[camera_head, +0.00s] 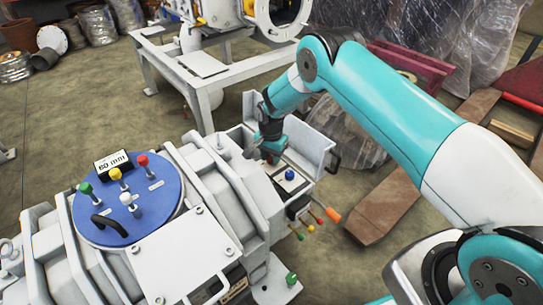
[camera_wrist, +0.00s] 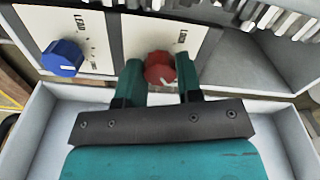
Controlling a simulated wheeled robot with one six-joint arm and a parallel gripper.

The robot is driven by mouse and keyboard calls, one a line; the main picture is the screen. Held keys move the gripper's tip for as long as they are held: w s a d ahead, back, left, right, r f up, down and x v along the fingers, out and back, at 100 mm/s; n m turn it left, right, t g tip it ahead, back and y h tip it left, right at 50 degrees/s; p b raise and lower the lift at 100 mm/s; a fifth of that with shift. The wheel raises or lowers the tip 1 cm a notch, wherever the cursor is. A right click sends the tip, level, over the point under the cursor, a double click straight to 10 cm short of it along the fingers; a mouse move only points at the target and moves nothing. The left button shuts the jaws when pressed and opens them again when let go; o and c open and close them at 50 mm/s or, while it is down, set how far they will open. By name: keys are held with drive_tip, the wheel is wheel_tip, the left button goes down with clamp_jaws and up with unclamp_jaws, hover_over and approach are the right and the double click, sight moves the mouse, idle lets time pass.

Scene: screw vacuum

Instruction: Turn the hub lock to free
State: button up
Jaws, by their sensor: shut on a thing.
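In the wrist view a red knob (camera_wrist: 160,67) sits on a white panel (camera_wrist: 186,38) with a small printed label too small to read surely. My gripper (camera_wrist: 160,75) has its two teal fingers on either side of this knob, shut on it. A blue knob (camera_wrist: 62,58) with a white pointer mark sits on the panel to the left, beside a printed scale. In the head view my gripper (camera_head: 268,150) is down at the machine's far right end, and the blue knob (camera_head: 290,174) shows just beside it. The red knob is hidden there behind my gripper.
A pale grey tray wall (camera_wrist: 285,125) surrounds my gripper in the wrist view, with metal fins (camera_wrist: 270,15) above. In the head view, coloured levers (camera_head: 318,222) stick out below the panel. A blue disc (camera_head: 150,195) with coloured knobs is left. A wooden beam (camera_head: 385,207) lies on the floor.

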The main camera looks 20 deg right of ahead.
sight(271, 157)
drive_tip(key=o, duration=0.9)
drive_tip(key=shift+o, duration=0.2)
wheel_tip(271, 157, up, 18)
drive_tip(key=p, duration=0.4)
drive_tip(key=shift+f, duration=0.25)
drive_tip(key=shift+r, duration=0.1)
